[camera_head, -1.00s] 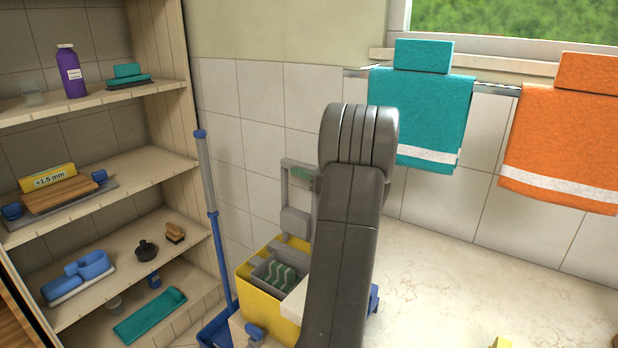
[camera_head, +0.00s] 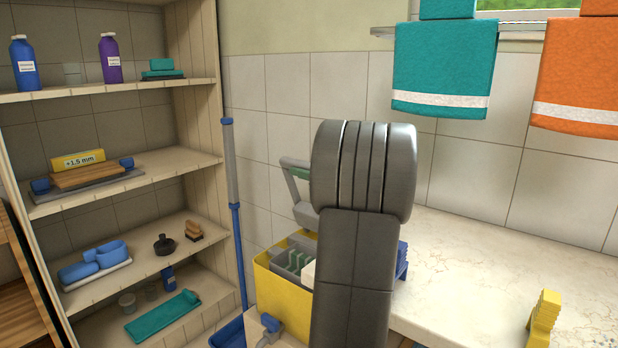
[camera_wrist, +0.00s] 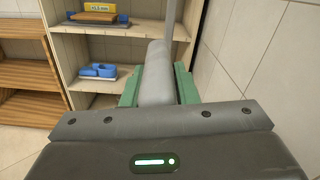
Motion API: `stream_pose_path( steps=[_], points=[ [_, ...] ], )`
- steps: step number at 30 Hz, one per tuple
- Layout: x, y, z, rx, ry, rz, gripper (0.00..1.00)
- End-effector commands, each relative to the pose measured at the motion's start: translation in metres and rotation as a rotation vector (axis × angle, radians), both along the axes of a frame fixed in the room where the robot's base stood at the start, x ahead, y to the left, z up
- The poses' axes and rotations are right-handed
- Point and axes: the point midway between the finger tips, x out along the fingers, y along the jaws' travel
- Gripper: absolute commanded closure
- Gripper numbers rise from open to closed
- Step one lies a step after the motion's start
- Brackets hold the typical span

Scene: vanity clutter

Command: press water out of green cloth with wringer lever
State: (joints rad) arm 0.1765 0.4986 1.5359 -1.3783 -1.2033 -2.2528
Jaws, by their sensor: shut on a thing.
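The green cloth (camera_head: 294,260) sits folded in the grey wringer (camera_head: 281,266) on top of the yellow bucket (camera_head: 280,290), partly hidden by my arm. The grey wringer lever (camera_head: 288,185) rises above the bucket and leans left. My gripper's green fingers (camera_head: 300,173) are at the lever's upper end, mostly hidden behind my arm. In the wrist view my gripper (camera_wrist: 158,85) is shut on the thick grey bar of the lever (camera_wrist: 157,72), with one green finger on each side. No water can be made out.
Shelves (camera_head: 100,205) with bottles, brushes and sponges stand at left. A blue-handled mop (camera_head: 238,240) stands between shelf and bucket. A pale counter (camera_head: 470,270) with a yellow item (camera_head: 543,318) is at right. A teal towel (camera_head: 445,65) and an orange towel (camera_head: 580,75) hang above.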

Motion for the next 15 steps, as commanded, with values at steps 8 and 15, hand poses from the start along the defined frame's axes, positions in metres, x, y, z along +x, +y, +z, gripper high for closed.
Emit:
stream_pose_path(
  steps=[8,15],
  points=[
    [-0.0072,0.0046,-0.0061,0.003,0.0,0.002,1.0],
    [-0.0084,0.0056,-0.0056,0.004,0.001,0.002,1.0]
  ],
)
